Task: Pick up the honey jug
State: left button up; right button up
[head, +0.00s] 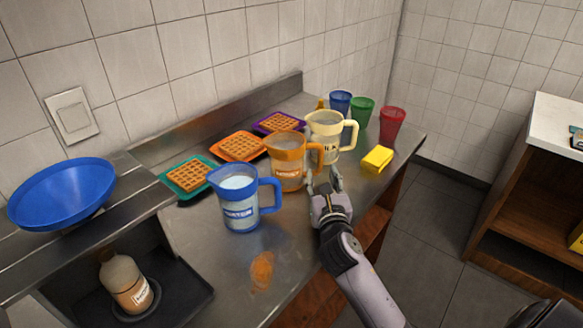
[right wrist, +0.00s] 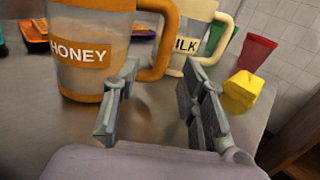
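The honey jug (head: 286,167) is orange with a clear body and stands on the metal counter between the blue jug and the cream jug. In the right wrist view its label reads HONEY (right wrist: 78,53), and its orange handle is on the right side. My right gripper (head: 324,181) is just in front of the handle. In the right wrist view the fingers (right wrist: 160,95) are spread apart with nothing between them, and the handle is beyond their tips. My left gripper is not in view.
A blue jug (head: 239,200) stands to the left and a cream milk jug (head: 325,136) behind right. A yellow sponge-like block (head: 377,159) and a red cup (head: 392,126) are to the right. Waffles on coloured plates (head: 238,147) lie behind. The counter front is clear besides an orange stain (head: 262,271).

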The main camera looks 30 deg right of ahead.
aim_at(320, 165)
jog(key=x, duration=0.5)
jog(key=shift+w+d+r, duration=0.2)
jog(key=shift+w+d, duration=0.05)
jog(key=shift+d, duration=0.05)
grip_shut()
dwell(0.8)
jog(key=shift+r, duration=0.2)
